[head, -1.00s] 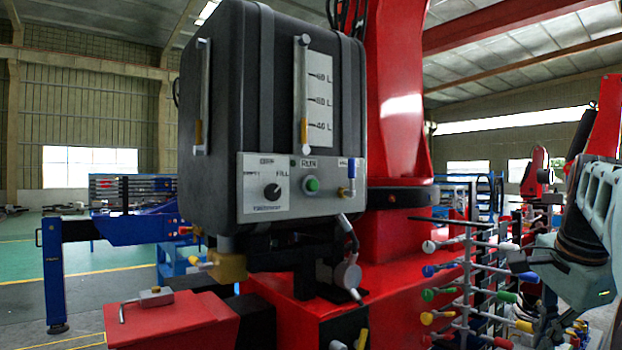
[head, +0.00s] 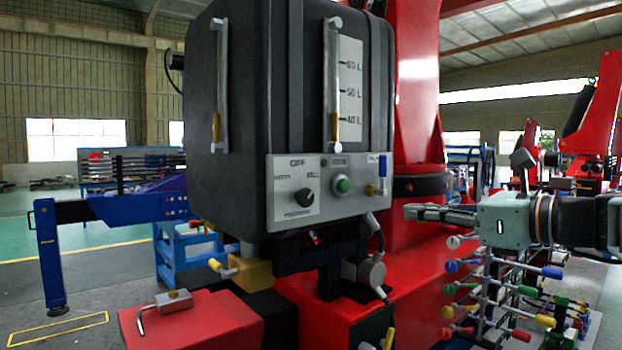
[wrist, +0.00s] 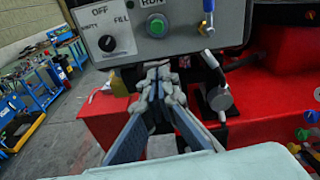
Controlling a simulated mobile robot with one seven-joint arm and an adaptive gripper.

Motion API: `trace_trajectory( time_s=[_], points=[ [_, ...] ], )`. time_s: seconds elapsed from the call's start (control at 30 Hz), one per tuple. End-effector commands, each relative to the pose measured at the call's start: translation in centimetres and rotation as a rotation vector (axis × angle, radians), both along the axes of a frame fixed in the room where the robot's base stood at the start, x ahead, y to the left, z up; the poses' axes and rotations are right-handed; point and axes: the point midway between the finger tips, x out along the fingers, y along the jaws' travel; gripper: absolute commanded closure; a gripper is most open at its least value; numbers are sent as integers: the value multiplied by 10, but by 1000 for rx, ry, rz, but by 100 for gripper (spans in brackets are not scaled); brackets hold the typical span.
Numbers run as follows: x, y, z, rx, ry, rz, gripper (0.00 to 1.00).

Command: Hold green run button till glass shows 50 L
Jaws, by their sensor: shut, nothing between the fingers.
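The green run button (head: 342,186) is on the grey panel (head: 325,208) of the black tank (head: 290,110). The wrist view shows the button (wrist: 157,25) above my fingertips. The sight glass (head: 333,70) stands beside a scale marked 40, 50 and 60 L; its yellow column (head: 334,127) tops out near 40 L. The selector knob (head: 304,197), labelled OFF, FILL and a partly legible word, seems to point toward FILL. My gripper (head: 408,212) is shut and empty, right of the panel and apart from the button. It also shows in the wrist view (wrist: 158,78).
A blue-handled valve (head: 382,168) juts from the panel just right of the button. A hose and round fitting (head: 373,272) hang below. A rack of coloured levers (head: 490,285) stands under my arm. A red block (head: 190,322) is at lower left.

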Motion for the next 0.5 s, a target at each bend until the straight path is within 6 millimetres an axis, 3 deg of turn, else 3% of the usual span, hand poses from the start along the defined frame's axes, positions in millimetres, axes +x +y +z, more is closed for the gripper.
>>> trace_trajectory(
  time_s=[0.2, 0.5],
  points=[
    [1, 2, 25, 120, -31, -7, 100],
    [1, 3, 27, 130, -34, -7, 100]
  ],
)
